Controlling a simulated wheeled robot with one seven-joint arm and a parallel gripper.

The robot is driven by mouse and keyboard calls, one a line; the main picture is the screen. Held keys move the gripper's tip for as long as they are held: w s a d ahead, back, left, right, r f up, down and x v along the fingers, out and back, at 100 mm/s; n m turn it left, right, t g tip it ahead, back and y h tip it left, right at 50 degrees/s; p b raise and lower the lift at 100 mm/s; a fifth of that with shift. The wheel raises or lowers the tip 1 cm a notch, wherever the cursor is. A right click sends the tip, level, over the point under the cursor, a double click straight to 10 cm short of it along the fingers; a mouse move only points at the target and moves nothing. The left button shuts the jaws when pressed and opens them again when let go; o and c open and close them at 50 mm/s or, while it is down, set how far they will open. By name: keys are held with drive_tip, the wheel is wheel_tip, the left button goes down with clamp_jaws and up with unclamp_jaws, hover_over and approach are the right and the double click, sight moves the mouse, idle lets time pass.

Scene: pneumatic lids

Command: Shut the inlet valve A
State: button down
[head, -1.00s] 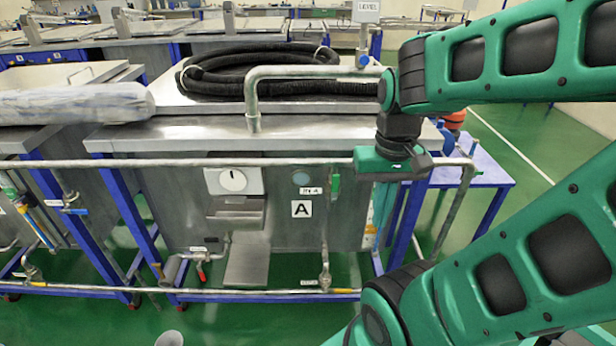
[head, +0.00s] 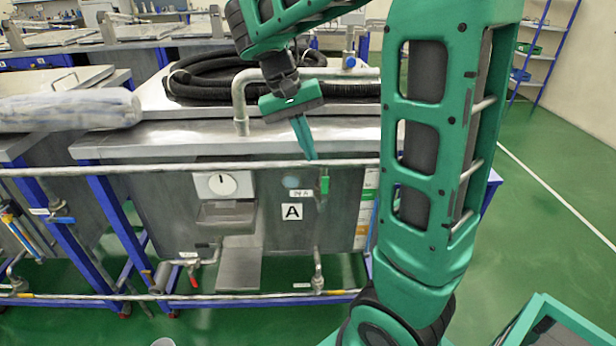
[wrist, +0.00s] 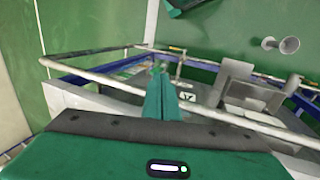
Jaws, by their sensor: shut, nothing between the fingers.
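The inlet valve A has a green handle (head: 325,184) that hangs upright along a thin vertical pipe on the tank front, just right of a small label, "IN A" (head: 300,193). My gripper (head: 311,156) is shut and empty. It points down in front of the tank, with its fingertips near the horizontal rail, above and slightly left of the green handle. In the wrist view the shut green fingers (wrist: 160,85) reach toward the rail and pipework; the handle is not clear there. I cannot tell whether the fingers touch anything.
A metal rail (head: 130,171) crosses in front of the tank. A black sign "A" (head: 292,212), a white dial (head: 222,185) and a red-handled valve (head: 193,275) are on or below the front. A black hose (head: 200,80) lies on the lid beside a bent pipe (head: 240,100).

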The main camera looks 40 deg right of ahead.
sight(325, 186)
drive_tip(key=w+a, duration=0.4)
drive_tip(key=w, duration=0.1)
drive_tip(key=shift+w+a+h, duration=0.25)
drive_tip(key=shift+w+h, duration=0.05)
drive_tip(key=shift+h, duration=0.1)
drive_tip(key=shift+f, duration=0.1)
drive_tip(key=s+d+f, duration=0.4)
drive_tip(key=d+f, duration=0.2)
drive_tip(key=f, duration=0.3)
drive_tip(key=shift+s+d+f, duration=0.15)
drive_tip(key=shift+s+d, duration=0.05)
drive_tip(key=shift+s, duration=0.05)
